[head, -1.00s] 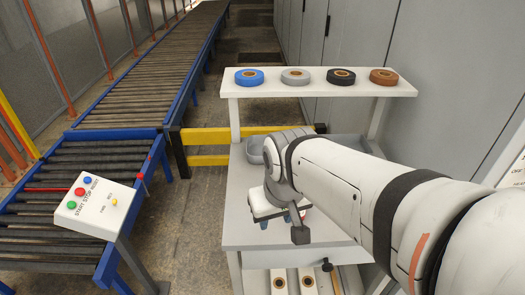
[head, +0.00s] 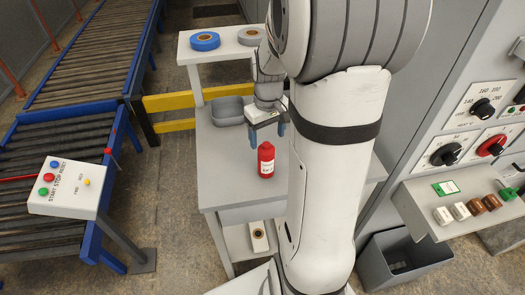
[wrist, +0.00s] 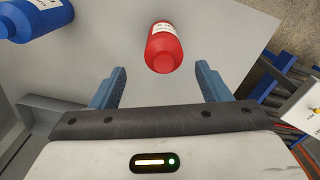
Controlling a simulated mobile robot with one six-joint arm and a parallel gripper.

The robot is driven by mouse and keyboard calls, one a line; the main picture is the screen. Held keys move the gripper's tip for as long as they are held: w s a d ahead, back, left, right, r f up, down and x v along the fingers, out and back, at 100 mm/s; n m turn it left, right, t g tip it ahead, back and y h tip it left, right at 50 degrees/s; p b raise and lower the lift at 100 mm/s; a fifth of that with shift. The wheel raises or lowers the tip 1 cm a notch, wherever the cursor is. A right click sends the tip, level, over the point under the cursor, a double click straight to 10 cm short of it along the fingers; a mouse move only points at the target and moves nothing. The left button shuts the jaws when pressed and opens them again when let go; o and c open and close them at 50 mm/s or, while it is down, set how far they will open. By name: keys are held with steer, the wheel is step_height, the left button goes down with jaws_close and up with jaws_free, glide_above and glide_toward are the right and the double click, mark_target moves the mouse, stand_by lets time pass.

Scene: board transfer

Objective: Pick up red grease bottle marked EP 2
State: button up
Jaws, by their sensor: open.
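A red bottle (head: 266,160) with a white label stands upright on the grey workbench (head: 225,165) in the head view. Its label is too small to read. In the wrist view the red bottle (wrist: 164,48) lies ahead of and between the two blue fingers. My gripper (head: 267,134) is open and empty, just behind the bottle and apart from it. Its fingers also show in the wrist view (wrist: 160,88). A blue bottle (wrist: 35,18) with a white label is at the upper left of the wrist view; my arm hides that part of the bench in the head view.
A grey bin (head: 228,111) sits at the bench's back left. A raised shelf (head: 200,55) holds a blue tape roll (head: 205,41) and a grey one (head: 250,36). A control panel (head: 470,195) stands at right, a button box (head: 66,187) at left. The bench left of the bottle is clear.

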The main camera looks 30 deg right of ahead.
mark_target(267, 145)
steer(key=f, duration=0.4)
steer(key=f+p, duration=0.1)
steer(key=f, duration=0.1)
steer(key=shift+s+a+f, duration=0.15)
steer(key=shift+s+a, duration=0.05)
steer(key=shift+a, duration=0.05)
steer(key=shift+c, duration=0.2)
steer(key=c, duration=1.2)
